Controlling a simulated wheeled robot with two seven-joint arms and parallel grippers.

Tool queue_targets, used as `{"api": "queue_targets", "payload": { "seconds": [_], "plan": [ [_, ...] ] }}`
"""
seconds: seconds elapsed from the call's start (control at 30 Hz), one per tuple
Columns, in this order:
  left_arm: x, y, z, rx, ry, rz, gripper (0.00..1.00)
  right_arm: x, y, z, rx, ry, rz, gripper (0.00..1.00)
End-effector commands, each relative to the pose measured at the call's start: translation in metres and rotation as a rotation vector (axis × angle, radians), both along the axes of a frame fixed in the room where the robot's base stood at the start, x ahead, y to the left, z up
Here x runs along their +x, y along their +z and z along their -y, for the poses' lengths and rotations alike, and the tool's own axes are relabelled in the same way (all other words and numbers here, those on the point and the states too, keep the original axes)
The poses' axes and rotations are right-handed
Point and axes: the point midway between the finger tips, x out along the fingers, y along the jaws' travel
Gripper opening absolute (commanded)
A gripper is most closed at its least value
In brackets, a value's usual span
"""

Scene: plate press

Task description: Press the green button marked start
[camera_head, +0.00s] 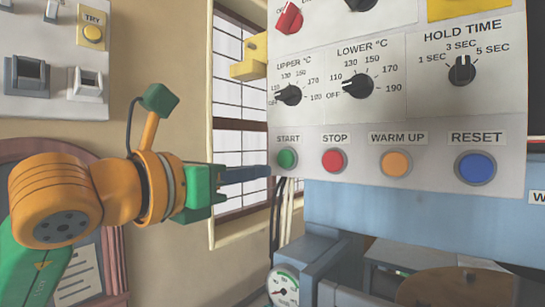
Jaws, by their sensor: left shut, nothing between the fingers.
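The green button (287,159) sits under the "START" label, at the left end of the bottom row on the white control panel (300,190). My left gripper (262,171) comes in from the left with its fingers shut and empty. Its dark fingertips end at the panel's left edge in the picture, a little left of and slightly below the green button. A small gap shows between the tips and the button; the depth between them is hard to tell. The button is fully visible. My right gripper is not in view.
The red stop button (333,161), orange warm-up button (396,164) and blue reset button (475,168) follow to the right. Dials, including the hold time dial (462,71), sit above. A pressure gauge (283,287) and blue machine parts are below. A window (240,100) is behind.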

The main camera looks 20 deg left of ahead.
Motion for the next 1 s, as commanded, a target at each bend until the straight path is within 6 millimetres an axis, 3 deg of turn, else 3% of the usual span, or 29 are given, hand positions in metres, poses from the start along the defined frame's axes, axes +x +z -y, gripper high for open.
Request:
{"api": "queue_targets", "payload": {
  "seconds": [0.1,0.3,0.7,1.0],
  "plan": [
    [0.021,0.004,0.008,0.000,-0.001,-0.004,0.00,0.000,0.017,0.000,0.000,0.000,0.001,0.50],
    [0.041,0.002,0.015,-0.001,-0.001,-0.004,0.00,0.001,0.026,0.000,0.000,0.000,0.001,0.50],
    [0.045,-0.001,0.016,-0.002,-0.001,-0.002,0.00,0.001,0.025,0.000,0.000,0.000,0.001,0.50],
    [0.061,0.000,0.022,0.000,0.000,0.001,0.00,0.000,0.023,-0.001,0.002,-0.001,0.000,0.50]
  ]
}}
